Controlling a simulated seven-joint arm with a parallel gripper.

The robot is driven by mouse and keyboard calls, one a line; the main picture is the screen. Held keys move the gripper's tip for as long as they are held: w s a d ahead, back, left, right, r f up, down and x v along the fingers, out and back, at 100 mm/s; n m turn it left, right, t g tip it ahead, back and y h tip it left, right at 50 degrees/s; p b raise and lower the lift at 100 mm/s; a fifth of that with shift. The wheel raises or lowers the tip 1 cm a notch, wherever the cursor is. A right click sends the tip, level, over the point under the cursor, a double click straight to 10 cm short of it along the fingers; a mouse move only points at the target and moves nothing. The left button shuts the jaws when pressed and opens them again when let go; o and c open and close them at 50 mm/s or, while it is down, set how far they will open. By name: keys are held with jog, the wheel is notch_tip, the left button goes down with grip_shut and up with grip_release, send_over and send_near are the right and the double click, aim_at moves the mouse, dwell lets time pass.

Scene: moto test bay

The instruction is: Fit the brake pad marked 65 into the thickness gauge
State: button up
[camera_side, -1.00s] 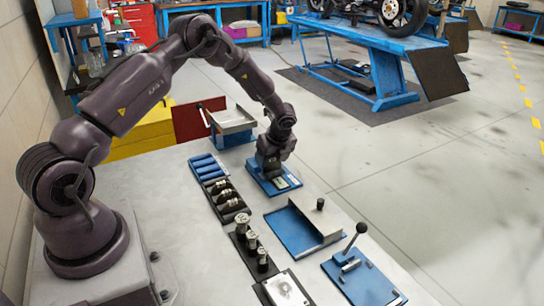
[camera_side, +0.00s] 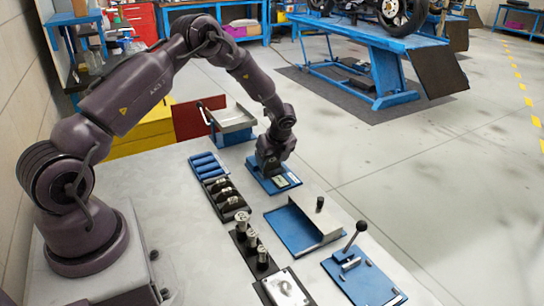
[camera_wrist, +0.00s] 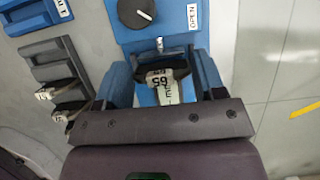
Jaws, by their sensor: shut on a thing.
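The brake pad marked 65 (camera_wrist: 160,80) is between the fingers of my gripper (camera_wrist: 163,72) in the wrist view, its white label facing the camera. My gripper is shut on it. The pad is at the blue thickness gauge (camera_wrist: 165,42), which has a black round knob and an OPEN label. I cannot tell how deep the pad sits in the gauge. In the side view my gripper (camera_side: 270,168) is low over the blue gauge plate (camera_side: 265,184) and hides the pad.
A dark rack (camera_side: 224,195) with other pads stands beside the gauge, also in the wrist view (camera_wrist: 48,50). A blue slotted tray (camera_side: 205,166) is behind it. A blue fixture with an upright plate (camera_side: 292,230) and a lever fixture (camera_side: 360,277) stand nearer the camera.

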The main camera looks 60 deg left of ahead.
jog(key=shift+f, duration=0.3)
dwell(0.5)
dwell(0.4)
jog(key=o, duration=1)
jog(key=shift+r, duration=3.5)
